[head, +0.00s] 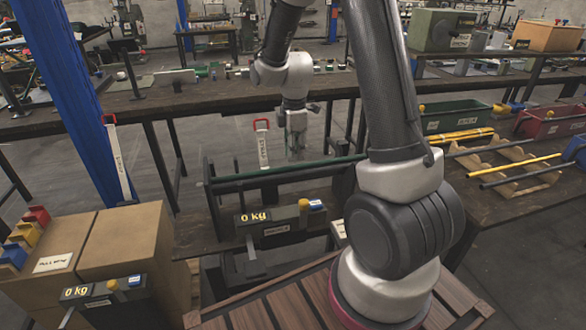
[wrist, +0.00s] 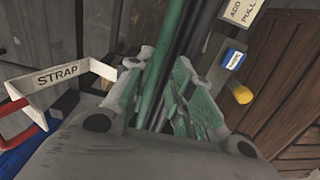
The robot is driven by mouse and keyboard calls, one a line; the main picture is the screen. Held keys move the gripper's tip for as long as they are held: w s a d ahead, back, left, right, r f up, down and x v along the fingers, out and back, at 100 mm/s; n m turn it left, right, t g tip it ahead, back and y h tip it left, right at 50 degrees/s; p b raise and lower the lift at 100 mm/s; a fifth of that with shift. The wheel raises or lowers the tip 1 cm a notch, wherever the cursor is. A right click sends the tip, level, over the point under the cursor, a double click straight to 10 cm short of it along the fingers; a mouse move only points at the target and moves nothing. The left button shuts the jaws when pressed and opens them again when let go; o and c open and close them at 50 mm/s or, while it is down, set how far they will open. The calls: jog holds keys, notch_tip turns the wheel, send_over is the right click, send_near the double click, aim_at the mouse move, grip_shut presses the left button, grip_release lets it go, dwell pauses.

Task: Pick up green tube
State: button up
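The green tube (head: 338,162) lies level across a dark rack behind the weighing unit in the head view. My gripper (head: 296,154) points down over the middle of the tube. In the wrist view the green tube (wrist: 160,72) runs between the two green-padded fingers of my gripper (wrist: 160,66). The fingers look apart, with space beside the tube. Whether a finger touches it cannot be told. A dark bar or tube (wrist: 196,30) runs alongside it.
A scale reading 0 kg (head: 285,224) stands in front of the rack. A strap sign (head: 262,145) stands behind it and shows close in the wrist view (wrist: 62,76). A wooden holder (head: 505,165) with yellow and dark tubes is at right. Cardboard boxes (head: 125,240) stand at left.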

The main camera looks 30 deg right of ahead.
aim_at(293, 168)
notch_tip(293, 168, down, 4)
jog(key=shift+a+f, duration=0.15)
jog(key=shift+f, duration=0.1)
grip_shut()
